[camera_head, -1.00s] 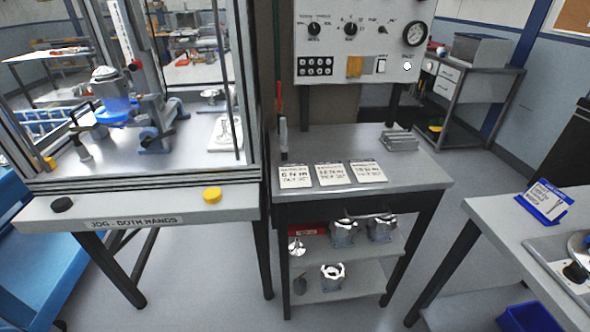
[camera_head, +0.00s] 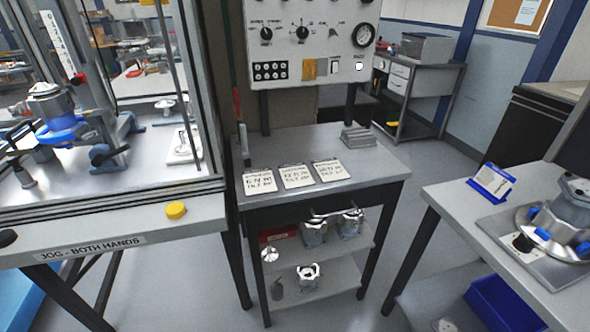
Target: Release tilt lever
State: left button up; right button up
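Neither of my grippers is in view. In the head view, a fixture (camera_head: 95,130) with a grey column and a blue base stands inside the framed machine at the left. A metal housing (camera_head: 52,102) sits on a blue ring (camera_head: 62,130) on it. A short lever-like part (camera_head: 22,174) stands on the machine bed, and a dark grey handle-like part (camera_head: 104,155) is at the fixture's front. I cannot tell which, if either, is the tilt lever. At the right, another housing (camera_head: 565,210) sits on a round plate with blue blocks.
A grey table (camera_head: 375,165) in the middle carries several cards and a stack of metal bars (camera_head: 358,137). Housings stand on its lower shelves. A control panel (camera_head: 312,40) is above it. A yellow button (camera_head: 176,210) is on the machine's front ledge. Grey floor lies between the benches.

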aim_at(98, 159)
jog(key=u, duration=1.2)
